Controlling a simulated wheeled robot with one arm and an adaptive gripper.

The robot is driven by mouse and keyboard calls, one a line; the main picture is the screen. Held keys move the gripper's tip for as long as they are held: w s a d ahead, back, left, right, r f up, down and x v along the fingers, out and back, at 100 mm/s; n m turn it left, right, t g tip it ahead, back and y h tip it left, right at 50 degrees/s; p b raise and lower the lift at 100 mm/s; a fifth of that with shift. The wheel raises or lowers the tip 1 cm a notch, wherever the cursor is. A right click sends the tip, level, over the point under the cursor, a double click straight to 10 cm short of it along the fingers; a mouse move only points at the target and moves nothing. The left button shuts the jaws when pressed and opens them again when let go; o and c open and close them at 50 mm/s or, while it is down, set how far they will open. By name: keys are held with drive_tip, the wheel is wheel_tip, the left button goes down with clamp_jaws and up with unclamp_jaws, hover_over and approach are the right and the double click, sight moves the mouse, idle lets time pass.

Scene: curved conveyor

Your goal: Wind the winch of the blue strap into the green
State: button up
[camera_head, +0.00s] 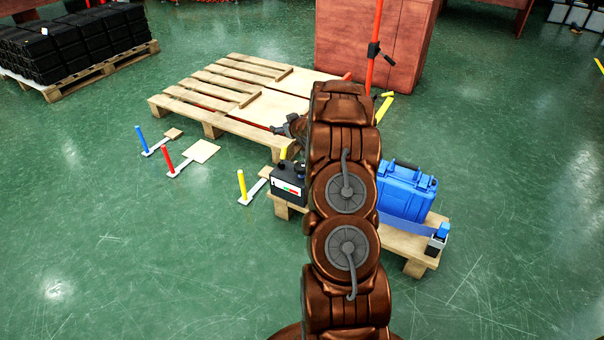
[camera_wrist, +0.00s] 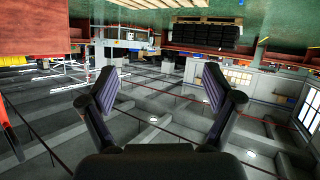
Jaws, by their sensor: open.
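A blue strap (camera_head: 405,224) runs low along the front of a blue case (camera_head: 406,190) on a small wooden pallet (camera_head: 415,268). At its right end is a small dark and grey device with a blue top (camera_head: 438,238), apparently the winch. No green mark is readable on it. My gripper (camera_head: 290,126) is partly hidden behind my arm in the head view, above the large pallet's near edge and away from the strap. In the wrist view my gripper (camera_wrist: 160,75) is open, with nothing between its fingers. My arm hides the small pallet's middle.
A black container (camera_head: 289,187) with a red and green label stands on the small pallet's left. Yellow (camera_head: 242,185), red (camera_head: 168,160) and blue (camera_head: 142,140) posts stand on the floor. A large pallet (camera_head: 235,95) and red cabinet (camera_head: 370,40) lie behind. The front-left floor is clear.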

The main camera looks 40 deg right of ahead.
drive_tip(key=s+d+f+t+b, duration=0.1)
drive_tip(key=d+f+b, duration=0.15)
drive_tip(key=f, duration=0.35)
drive_tip(key=s+d+f+t+b, duration=0.2)
drive_tip(key=d+f, duration=0.1)
drive_tip(key=f, duration=0.3)
drive_tip(key=t+y+b, duration=0.2)
drive_tip(key=y+b, duration=0.1)
drive_tip(key=b, duration=0.2)
approach(301, 165)
drive_tip(key=w, duration=0.2)
drive_tip(key=shift+n, duration=0.4)
drive_tip(key=shift+w+d+f+b, duration=0.1)
drive_tip(key=shift+w+b, duration=0.5)
drive_tip(key=shift+w, duration=1.3)
drive_tip(key=shift+w+d+f+b, duration=0.15)
drive_tip(key=shift+w+b, duration=0.4)
drive_tip(key=shift+w, duration=1.35)
drive_tip(key=c, duration=1.1)
drive_tip(key=shift+c, duration=0.2)
drive_tip(key=shift+r+m+h+p, duration=0.25)
drive_tip(key=shift+h+p, duration=0.2)
drive_tip(key=shift+h, duration=0.25)
